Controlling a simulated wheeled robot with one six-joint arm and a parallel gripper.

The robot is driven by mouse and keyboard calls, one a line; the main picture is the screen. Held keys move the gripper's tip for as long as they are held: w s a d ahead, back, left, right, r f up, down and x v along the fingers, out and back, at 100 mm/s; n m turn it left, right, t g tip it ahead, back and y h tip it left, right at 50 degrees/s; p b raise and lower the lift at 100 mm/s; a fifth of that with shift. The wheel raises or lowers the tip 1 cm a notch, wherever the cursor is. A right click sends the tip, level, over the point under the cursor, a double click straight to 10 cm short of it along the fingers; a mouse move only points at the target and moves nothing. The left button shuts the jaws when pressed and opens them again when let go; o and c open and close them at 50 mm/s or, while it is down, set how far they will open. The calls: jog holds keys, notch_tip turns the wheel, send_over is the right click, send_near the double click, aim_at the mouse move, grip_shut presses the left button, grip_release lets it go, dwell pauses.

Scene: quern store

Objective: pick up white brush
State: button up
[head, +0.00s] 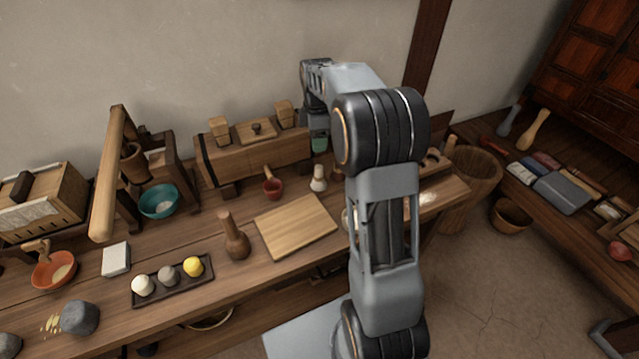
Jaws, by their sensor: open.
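A small pale brush-like thing (319,179), likely the white brush, stands upright on the wooden bench, with a cream head and a lighter base. My gripper (319,137) is above and slightly behind it in the picture, pointing down, open and apart from it. Its fingers are small and partly lost against the dark background. A greenish patch shows at its lower end; I cannot tell whether it is part of the gripper or a thing behind it.
A red cup with a handle (272,187) stands left of the brush, and a wooden board (296,226) lies in front. A wooden chest (236,163) stands behind. My arm hides part of the bench to the right. A wooden pestle (235,240) stands left of the board.

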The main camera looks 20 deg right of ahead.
aim_at(319, 167)
notch_tip(319, 167, down, 8)
jog(key=shift+d+r+b, duration=0.1)
jog(key=shift+r+b, duration=0.1)
jog(key=shift+b, duration=0.2)
jog(key=shift+s+f+b, duration=0.15)
jog(key=shift+f+b, duration=0.25)
jog(key=shift+f, duration=2.3)
jog(key=c, duration=1)
jog(key=shift+c, duration=0.2)
